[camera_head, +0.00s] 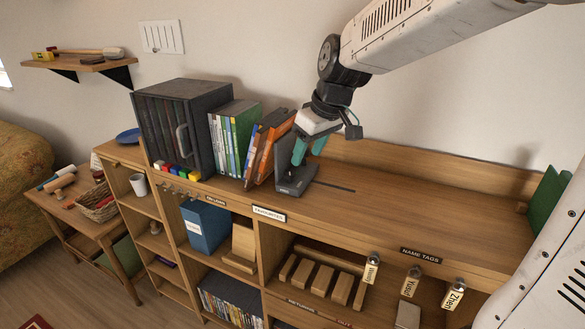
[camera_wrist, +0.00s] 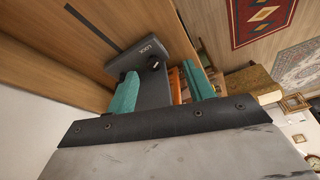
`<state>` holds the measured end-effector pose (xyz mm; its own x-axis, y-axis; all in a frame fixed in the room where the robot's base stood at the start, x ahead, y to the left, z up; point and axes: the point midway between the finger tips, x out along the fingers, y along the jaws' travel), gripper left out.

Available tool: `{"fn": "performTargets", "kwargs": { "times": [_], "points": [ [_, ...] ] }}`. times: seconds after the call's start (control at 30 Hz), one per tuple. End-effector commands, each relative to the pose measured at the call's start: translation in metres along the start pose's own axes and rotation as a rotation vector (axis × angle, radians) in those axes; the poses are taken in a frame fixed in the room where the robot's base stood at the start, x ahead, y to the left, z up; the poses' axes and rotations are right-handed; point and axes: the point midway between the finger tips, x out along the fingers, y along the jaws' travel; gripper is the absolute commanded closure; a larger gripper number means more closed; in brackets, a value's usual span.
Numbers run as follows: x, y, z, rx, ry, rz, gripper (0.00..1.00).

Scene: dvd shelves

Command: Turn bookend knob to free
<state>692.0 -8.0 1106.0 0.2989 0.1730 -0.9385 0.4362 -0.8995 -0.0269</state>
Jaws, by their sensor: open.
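The dark grey bookend (camera_head: 296,186) stands on the wooden shelf top at the right end of a leaning row of cases. In the wrist view the bookend (camera_wrist: 135,50) has a small white label that seems to read LOCK. A small dark knob (camera_wrist: 155,64) sits just by the label. My gripper (camera_head: 308,150) is over the bookend, with its teal fingers pointing down. In the wrist view my gripper (camera_wrist: 162,88) is open, with the knob beyond and between its fingertips; contact cannot be told. The knob is not clear in the head view.
Orange and dark cases (camera_head: 266,143) lean just left of the bookend. A black cabinet (camera_head: 178,125) stands further left. Name tags (camera_head: 411,281) hang along the front.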

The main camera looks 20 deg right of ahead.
Motion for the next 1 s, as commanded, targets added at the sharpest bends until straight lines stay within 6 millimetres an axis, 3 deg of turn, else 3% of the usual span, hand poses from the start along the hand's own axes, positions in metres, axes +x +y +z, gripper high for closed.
{"fn": "performTargets", "kwargs": {
  "times": [0.1, 0.27, 0.7, 1.0],
  "points": [
    [0.018, 0.014, -0.022, -0.037, 0.022, 0.000, 0.48],
    [0.030, 0.022, -0.035, -0.062, 0.038, 0.003, 0.48],
    [0.092, 0.023, -0.038, -0.065, 0.038, 0.002, 0.48],
    [0.106, 0.023, -0.039, -0.065, 0.040, 0.004, 0.48]
  ]
}}
